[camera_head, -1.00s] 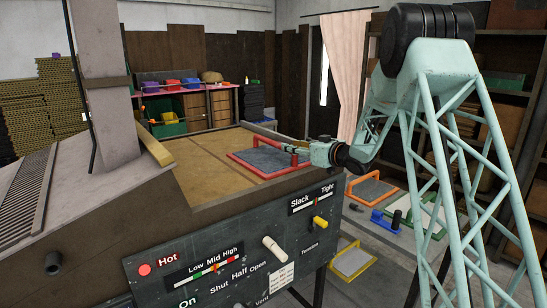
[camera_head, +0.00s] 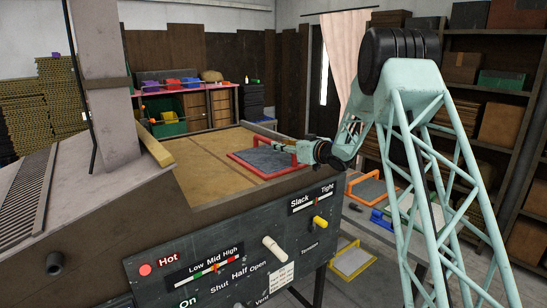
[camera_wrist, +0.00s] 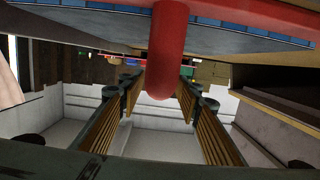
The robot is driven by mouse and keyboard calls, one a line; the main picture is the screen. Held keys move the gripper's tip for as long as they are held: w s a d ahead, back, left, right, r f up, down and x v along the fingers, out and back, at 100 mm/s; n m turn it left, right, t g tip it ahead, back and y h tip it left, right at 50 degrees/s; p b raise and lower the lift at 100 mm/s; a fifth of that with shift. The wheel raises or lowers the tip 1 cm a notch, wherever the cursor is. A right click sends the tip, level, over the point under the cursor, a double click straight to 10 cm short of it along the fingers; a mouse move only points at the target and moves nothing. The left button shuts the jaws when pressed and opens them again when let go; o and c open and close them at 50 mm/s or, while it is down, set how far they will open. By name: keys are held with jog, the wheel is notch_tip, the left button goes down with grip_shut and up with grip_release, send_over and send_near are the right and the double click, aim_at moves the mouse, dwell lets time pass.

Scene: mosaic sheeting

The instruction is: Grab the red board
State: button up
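The red board (camera_head: 262,160), a red frame with a grey-blue tiled face, lies on the brown bed of the machine near its right edge. Its raised red handle stands at its right side. My gripper (camera_head: 286,143) is at that handle, its fingers pointing left over the board. In the wrist view, my gripper (camera_wrist: 160,88) is open, with ridged tan pads on both fingers. The board's red handle (camera_wrist: 168,50) reaches between the fingertips, nearer the right finger; I cannot tell whether it touches. The board's blue tiles show above.
The control panel (camera_head: 235,245) with knobs and levers fronts the machine. A grey post (camera_head: 105,80) rises at left. An orange-framed board (camera_head: 370,188), a blue item (camera_head: 380,217) and a yellow-framed board (camera_head: 352,260) lie lower right. Shelves (camera_head: 500,100) stand behind my arm.

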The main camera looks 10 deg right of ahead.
jog(key=shift+w, duration=0.1)
jog(key=shift+p+x, duration=0.35)
jog(key=shift+x, duration=2.2)
jog(key=shift+d+f, duration=0.15)
grip_shut()
